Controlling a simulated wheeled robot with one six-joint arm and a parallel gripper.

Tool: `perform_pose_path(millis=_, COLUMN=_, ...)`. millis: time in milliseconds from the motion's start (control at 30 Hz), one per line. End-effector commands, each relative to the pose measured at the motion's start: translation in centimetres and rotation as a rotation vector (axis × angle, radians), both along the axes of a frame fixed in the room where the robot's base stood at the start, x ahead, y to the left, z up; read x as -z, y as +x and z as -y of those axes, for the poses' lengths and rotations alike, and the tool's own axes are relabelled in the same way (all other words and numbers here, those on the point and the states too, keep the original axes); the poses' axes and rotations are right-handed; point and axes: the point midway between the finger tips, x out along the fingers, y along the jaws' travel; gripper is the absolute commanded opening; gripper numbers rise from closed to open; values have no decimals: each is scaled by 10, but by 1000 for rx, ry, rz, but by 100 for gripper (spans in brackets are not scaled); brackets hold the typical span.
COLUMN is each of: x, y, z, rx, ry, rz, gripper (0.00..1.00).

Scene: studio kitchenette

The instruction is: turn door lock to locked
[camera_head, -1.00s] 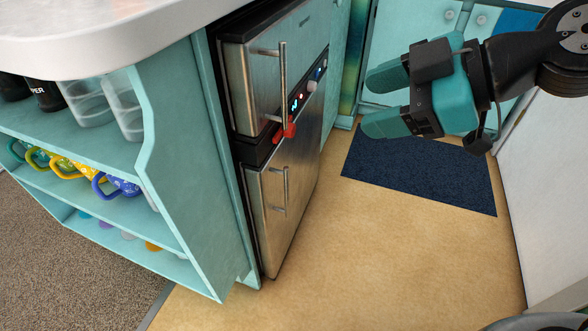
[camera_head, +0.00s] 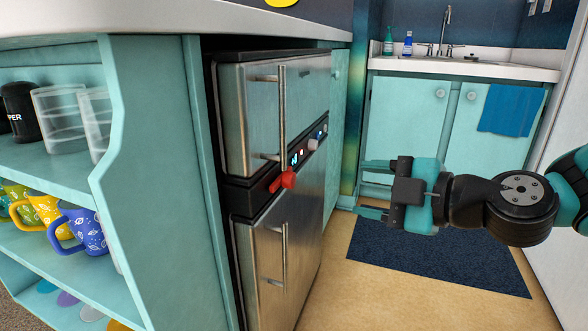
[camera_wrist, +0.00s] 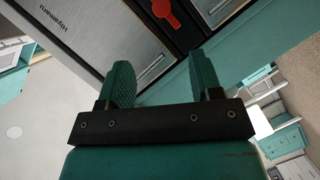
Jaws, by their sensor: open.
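A red lever-shaped knob (camera_head: 284,179) sits on the dark control strip between the two steel doors of an appliance. Its handle points to the left and slightly down in the head view. It also shows at the top of the wrist view (camera_wrist: 166,12), beyond my fingers. My gripper (camera_head: 364,188) is to the right of the appliance, apart from the knob, with its fingers pointing left toward the steel front. In the wrist view my gripper (camera_wrist: 160,75) has its two teal fingers spread, with nothing between them.
The upper steel door (camera_head: 250,115) and lower steel door (camera_head: 270,260) carry protruding vertical handles near the knob. Lit digits and smaller knobs sit along the strip. Open shelves with mugs (camera_head: 80,228) stand at left. A dark blue mat (camera_head: 430,262) lies on the floor.

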Motion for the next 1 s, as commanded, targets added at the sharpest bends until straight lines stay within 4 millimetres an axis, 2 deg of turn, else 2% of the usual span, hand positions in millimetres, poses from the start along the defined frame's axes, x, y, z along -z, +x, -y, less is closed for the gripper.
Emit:
perform_pose_path(millis=33, x=-6, y=2, z=-4, rx=-1, ry=-1, rz=-11, gripper=59)
perform_pose_path(millis=267, x=4, y=21, z=-30, rx=-2, ry=-5, rz=-10, gripper=59)
perform_pose_path(millis=500, x=20, y=54, z=-73, rx=-4, ry=-6, rz=-2, gripper=59)
perform_pose_path(millis=700, x=29, y=78, z=-101, rx=-2, ry=-6, rz=-2, gripper=59)
perform_pose_path(millis=1000, x=34, y=92, z=-117, rx=2, ry=-4, rz=-4, gripper=59)
